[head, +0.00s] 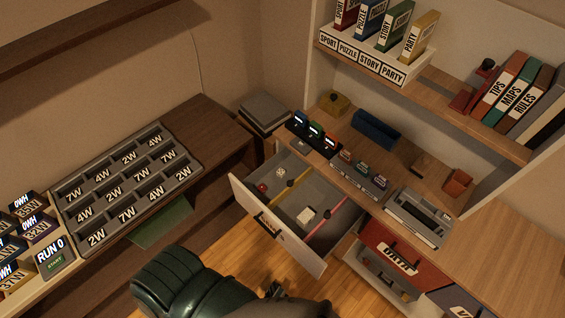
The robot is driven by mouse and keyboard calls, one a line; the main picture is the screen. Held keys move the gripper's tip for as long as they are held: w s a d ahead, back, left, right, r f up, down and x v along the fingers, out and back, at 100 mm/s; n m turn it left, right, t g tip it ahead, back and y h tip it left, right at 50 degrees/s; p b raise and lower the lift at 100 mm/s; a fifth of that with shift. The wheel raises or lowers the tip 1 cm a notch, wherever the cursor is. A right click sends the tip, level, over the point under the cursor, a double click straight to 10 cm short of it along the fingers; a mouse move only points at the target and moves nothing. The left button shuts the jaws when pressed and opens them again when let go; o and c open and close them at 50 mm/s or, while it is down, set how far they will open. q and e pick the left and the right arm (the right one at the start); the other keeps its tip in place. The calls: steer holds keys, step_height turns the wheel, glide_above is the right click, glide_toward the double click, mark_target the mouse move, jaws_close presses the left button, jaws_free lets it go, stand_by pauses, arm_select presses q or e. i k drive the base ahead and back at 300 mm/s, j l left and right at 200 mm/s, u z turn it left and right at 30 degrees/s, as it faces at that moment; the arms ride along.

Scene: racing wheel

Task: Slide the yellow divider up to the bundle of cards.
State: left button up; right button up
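The yellow divider (284,198) stands across the open drawer (241,199), left of its middle. A small dark knob shows on it. A small white block (306,215), which looks like the bundle of cards, lies right of the divider, with a gap between them. A pink divider (318,228) stands right of the block, close to it. My dark green arm (180,280) comes in at the bottom edge, below the drawer. A small dark shape near its end may be my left gripper (275,290); its fingers are unclear and it is apart from the divider. My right gripper is not visible.
A red round piece (262,188) and a white die (280,173) lie in the drawer's left compartment. The drawer's pale front panel (300,252) faces me. A desktop with small racks (360,178) stands behind it. Shelves hang above; a labelled tray (105,220) lies left.

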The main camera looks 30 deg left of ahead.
mark_target(291, 185)
steer(key=u, duration=0.9)
